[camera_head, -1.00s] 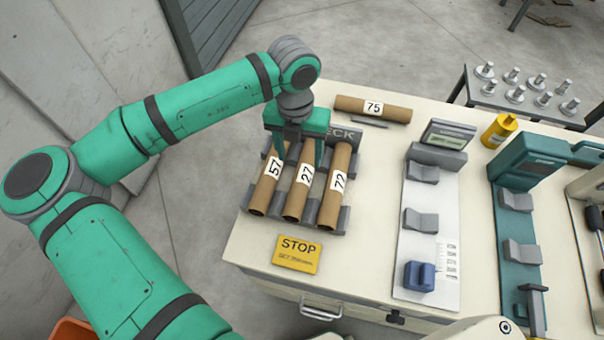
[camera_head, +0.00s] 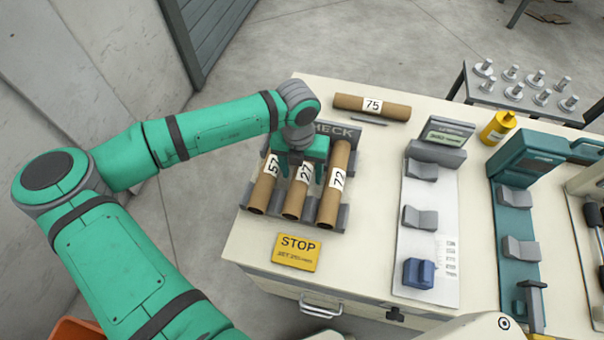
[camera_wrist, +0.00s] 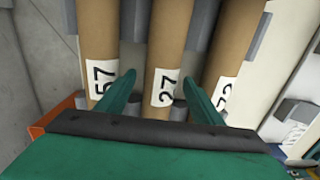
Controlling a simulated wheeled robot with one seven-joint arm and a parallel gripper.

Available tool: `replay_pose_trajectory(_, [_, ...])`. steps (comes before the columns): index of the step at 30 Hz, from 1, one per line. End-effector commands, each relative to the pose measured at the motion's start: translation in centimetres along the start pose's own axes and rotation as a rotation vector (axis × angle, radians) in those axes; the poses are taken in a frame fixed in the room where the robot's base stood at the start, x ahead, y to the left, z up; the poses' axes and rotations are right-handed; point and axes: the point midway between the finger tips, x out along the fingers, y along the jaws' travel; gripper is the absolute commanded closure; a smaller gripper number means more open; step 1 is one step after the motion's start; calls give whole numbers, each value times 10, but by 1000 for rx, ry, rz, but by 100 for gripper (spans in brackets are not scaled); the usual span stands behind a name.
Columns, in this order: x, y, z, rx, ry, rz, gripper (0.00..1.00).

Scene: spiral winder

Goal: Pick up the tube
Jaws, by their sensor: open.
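Three brown cardboard tubes lie side by side in a grey rack (camera_head: 337,221) marked CHECK: tube 57 (camera_head: 261,194) on the left, tube 27 (camera_head: 296,202) in the middle and tube 72 (camera_head: 331,202) on the right. A fourth tube, 75 (camera_head: 393,112), lies crosswise behind the rack. My gripper (camera_head: 302,178) is open over tube 27, with one finger on each side of it. The wrist view shows tube 27 (camera_wrist: 172,45) between the fingers (camera_wrist: 164,100), with nothing gripped. My gripper hides the upper part of tube 27 in the head view.
A yellow STOP sign (camera_head: 297,252) lies in front of the rack. To the right stand a grey device with a white plate (camera_head: 428,245), a teal device (camera_head: 522,160) and a yellow bottle (camera_head: 497,131). A dark pen-like rod (camera_head: 369,122) lies by tube 75.

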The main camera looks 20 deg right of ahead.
Motion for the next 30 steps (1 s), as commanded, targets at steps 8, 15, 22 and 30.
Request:
replay_pose_trajectory(8, [0, 0, 0, 0, 0, 0, 85])
replay_pose_trajectory(15, [0, 0, 0, 0, 0, 0, 85])
replay_pose_trajectory(22, [-8, 0, 0, 0, -1, -1, 85])
replay_pose_trajectory(30, [-48, -9, -12, 3, -3, -1, 85])
